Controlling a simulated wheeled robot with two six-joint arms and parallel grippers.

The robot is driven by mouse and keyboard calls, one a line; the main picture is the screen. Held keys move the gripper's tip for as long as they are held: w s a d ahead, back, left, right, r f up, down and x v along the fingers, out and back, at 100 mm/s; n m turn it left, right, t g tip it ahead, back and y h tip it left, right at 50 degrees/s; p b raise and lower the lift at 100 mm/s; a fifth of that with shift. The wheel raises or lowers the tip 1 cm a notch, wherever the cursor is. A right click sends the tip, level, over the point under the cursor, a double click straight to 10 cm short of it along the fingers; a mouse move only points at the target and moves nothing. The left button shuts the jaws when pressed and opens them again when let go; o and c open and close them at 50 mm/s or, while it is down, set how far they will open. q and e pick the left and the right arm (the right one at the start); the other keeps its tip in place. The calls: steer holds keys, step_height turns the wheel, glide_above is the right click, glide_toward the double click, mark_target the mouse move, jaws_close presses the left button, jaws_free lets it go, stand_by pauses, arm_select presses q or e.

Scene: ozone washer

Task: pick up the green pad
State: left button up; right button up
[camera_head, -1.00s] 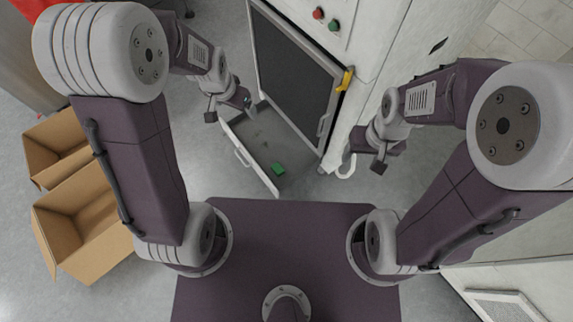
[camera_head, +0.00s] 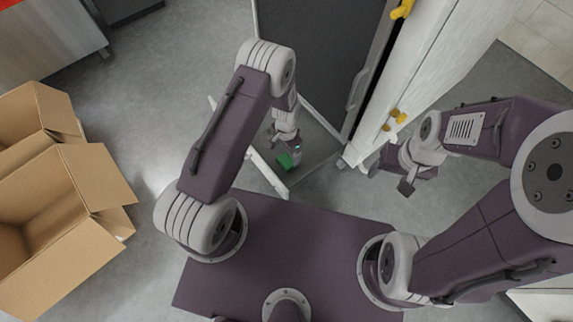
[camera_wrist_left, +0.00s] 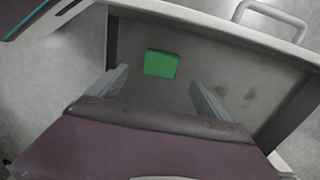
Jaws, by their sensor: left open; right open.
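The green pad (camera_head: 285,161) lies flat in the grey pull-out drawer (camera_head: 316,165) of the washer. In the left wrist view the green pad (camera_wrist_left: 161,63) is a small bright green block on the drawer floor, near one wall. My left gripper (camera_head: 291,155) reaches into the drawer over the pad and partly hides it in the head view. In the wrist view my left gripper (camera_wrist_left: 160,82) is open and empty, with the pad ahead between its spread fingers. My right gripper (camera_head: 404,189) hangs empty at the right, outside the drawer, away from the pad.
The washer's white front (camera_head: 425,75) with yellow fittings stands right of the drawer. A dark door panel (camera_head: 312,50) stands open behind it. Open cardboard boxes (camera_head: 60,215) sit on the floor at left.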

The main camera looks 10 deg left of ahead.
mark_target(286, 161)
arm_select(q)
step_height(286, 161, down, 4)
steer(key=shift+r+b, duration=0.1)
steer(key=shift+b, duration=1.05)
step_height(286, 161, down, 5)
steer(key=b, duration=0.4)
steer(key=shift+a, duration=0.1)
steer(key=c, duration=1.4)
step_height(286, 161, up, 5)
steer(key=p, duration=0.3)
steer(key=shift+p, duration=0.35)
steer(key=shift+c, duration=0.2)
steer(key=d+r+p, duration=0.1)
steer(key=d+r, duration=0.1)
steer(key=d, duration=0.2)
steer(key=s+d+r+p, duration=0.1)
steer(key=d+r+p, duration=0.1)
steer(key=d, duration=0.1)
steer(key=s+d+r+p, duration=0.1)
steer(key=d+r+p, duration=0.1)
steer(key=d, duration=0.2)
steer(key=shift+d, duration=0.3)
steer(key=shift+w, duration=0.1)
